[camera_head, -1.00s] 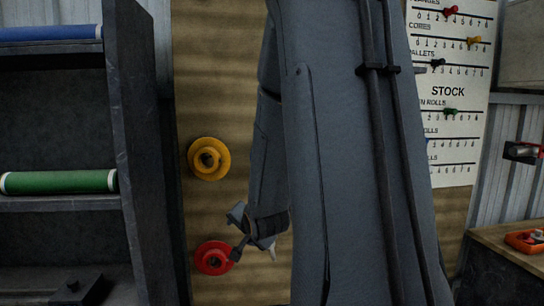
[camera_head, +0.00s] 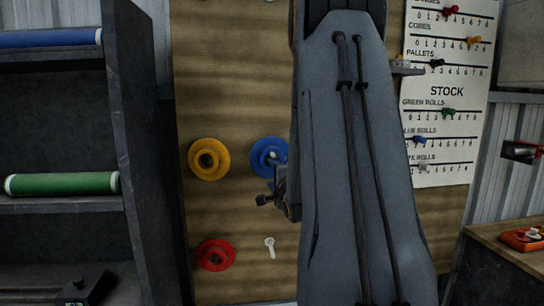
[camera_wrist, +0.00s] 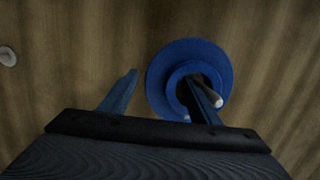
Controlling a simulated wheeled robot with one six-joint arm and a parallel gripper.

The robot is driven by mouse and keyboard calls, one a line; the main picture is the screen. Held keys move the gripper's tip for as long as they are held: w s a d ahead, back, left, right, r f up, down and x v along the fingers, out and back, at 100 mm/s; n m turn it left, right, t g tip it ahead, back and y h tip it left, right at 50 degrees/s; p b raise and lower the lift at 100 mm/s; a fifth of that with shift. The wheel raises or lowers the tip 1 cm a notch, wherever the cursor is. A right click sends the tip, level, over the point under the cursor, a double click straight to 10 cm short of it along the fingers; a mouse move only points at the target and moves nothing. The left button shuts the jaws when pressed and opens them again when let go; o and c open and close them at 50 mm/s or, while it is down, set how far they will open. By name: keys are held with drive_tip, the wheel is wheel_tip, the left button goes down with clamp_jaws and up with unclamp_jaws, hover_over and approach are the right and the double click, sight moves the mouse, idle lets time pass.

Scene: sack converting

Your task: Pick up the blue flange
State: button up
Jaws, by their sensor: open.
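The blue flange (camera_head: 262,152) hangs on a pale peg on the wooden board, right of the yellow flange. Its right side is partly hidden by my arm in the head view. In the wrist view the blue flange (camera_wrist: 170,62) is right of centre, with the peg sticking out of its hub. My gripper (camera_wrist: 161,77) is open and empty. Its right finger overlaps the hub and its left finger lies left of the flange's rim. I cannot tell whether the right finger touches it. In the head view my gripper is mostly hidden behind my arm.
The yellow flange (camera_head: 194,160) and the red flange (camera_head: 203,257) hang on the board (camera_head: 225,100). An empty peg (camera_head: 270,245) is right of the red one. A dark shelf (camera_head: 140,140) with a green roll (camera_head: 62,184) stands left. A stock chart (camera_head: 445,105) is at right.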

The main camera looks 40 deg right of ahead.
drive_tip(key=shift+x, duration=1.15)
clamp_jaws()
drive_tip(key=shift+r, duration=0.2)
